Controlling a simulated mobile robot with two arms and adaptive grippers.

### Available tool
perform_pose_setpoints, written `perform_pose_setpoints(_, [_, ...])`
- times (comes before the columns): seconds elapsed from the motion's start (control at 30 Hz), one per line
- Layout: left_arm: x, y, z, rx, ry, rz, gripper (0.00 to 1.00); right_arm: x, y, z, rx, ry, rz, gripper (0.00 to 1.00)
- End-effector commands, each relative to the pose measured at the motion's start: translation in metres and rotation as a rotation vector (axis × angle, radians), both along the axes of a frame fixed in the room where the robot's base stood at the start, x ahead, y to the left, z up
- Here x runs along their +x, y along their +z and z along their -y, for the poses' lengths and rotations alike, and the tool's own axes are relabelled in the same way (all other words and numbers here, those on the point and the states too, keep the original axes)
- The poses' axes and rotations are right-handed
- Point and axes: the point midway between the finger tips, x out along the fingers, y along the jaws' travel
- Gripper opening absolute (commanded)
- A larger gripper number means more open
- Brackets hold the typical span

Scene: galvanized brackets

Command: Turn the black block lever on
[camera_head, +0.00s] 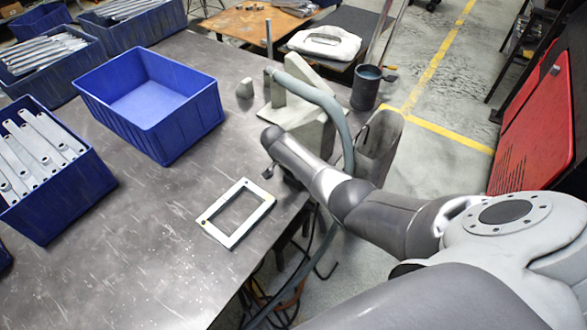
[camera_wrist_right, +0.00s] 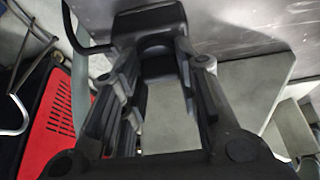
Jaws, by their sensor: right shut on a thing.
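My right arm reaches in from the right in the head view. Its gripper (camera_head: 268,172) shows only as a small dark piece beside the table's front right edge. In the right wrist view the two dark fingers of my right gripper (camera_wrist_right: 158,72) stand on either side of a black block (camera_wrist_right: 157,62), and the gripper is shut on it. This block appears to be the black block lever. Its mounting and exact angle are hidden by the fingers, and I cannot pick it out in the head view. My left gripper is not in view.
The metal table (camera_head: 150,240) holds a white rectangular frame (camera_head: 237,212), an empty blue bin (camera_head: 150,105) and blue bins of brackets (camera_head: 62,195). A grey fixture (camera_head: 300,125) with a hose and a dark cup (camera_head: 366,90) stand close to my right arm.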

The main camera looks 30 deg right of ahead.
Motion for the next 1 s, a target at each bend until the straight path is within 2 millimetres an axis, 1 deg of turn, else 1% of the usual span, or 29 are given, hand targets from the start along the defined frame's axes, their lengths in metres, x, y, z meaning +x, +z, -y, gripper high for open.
perform_pose_setpoints(0.27, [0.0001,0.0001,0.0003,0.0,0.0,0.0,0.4,0.0015,0.0016,0.0008,-0.002,0.0,0.004,0.06])
perform_pose_setpoints(0.3, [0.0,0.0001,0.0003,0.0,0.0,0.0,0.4,0.0015,0.0016,0.0008,-0.002,0.0,0.004,0.31])
perform_pose_setpoints(0.47, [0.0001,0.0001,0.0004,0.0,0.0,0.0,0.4,0.0012,0.0013,0.0007,-0.001,0.001,0.003,0.52])
perform_pose_setpoints(0.83, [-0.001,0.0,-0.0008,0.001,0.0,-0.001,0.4,0.0005,0.0017,-0.0004,0.0,0.001,0.002,0.52])
perform_pose_setpoints(1.0, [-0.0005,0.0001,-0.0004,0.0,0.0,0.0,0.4,-0.0001,0.0106,-0.0041,0.0,0.002,0.003,0.52])
